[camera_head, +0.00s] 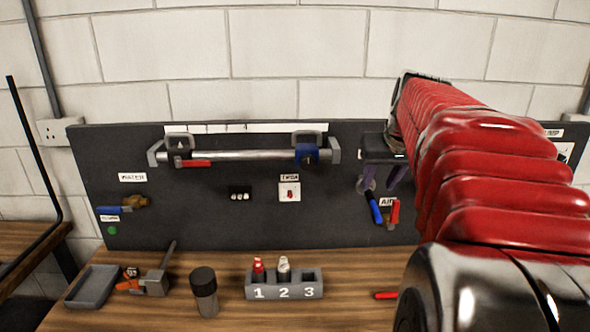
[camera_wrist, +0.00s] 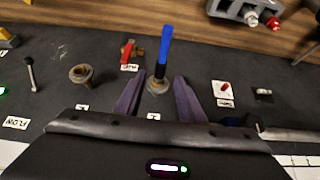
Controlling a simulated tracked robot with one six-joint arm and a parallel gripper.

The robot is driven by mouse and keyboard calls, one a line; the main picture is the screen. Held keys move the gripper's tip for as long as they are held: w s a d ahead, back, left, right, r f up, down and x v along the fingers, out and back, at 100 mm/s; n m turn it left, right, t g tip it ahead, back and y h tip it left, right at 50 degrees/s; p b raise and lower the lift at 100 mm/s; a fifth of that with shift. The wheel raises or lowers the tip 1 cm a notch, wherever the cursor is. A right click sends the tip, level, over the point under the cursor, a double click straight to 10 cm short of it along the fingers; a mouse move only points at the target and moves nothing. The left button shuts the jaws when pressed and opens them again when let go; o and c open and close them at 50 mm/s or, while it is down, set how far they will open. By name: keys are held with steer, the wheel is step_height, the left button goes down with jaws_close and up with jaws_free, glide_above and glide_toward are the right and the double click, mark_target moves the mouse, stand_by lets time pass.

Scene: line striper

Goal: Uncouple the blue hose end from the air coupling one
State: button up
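The blue hose end (camera_head: 374,208) hangs low on the right part of the dark panel. In the wrist view the blue hose end (camera_wrist: 164,48) points up the picture, its dark collar meeting a round metal air coupling (camera_wrist: 157,87) on the panel. A small label (camera_wrist: 153,117) sits below this coupling, too small to read surely. My gripper (camera_wrist: 159,82) is open, with one purple finger on each side of the coupling and visible gaps to both. In the head view my gripper (camera_head: 380,182) is partly hidden by my red arm.
A red-handled valve (camera_wrist: 127,53) is close beside the hose end. A second, bare coupling (camera_wrist: 81,73) stands to the left. A switch plate (camera_wrist: 225,89) is to the right. The numbered holder (camera_head: 284,289), dark-capped bottle (camera_head: 204,292) and grey tray (camera_head: 93,286) stand on the bench.

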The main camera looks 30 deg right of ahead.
mark_target(372, 195)
steer(key=shift+x, duration=2.95)
steer(key=shift+r, duration=0.1)
jaws_close()
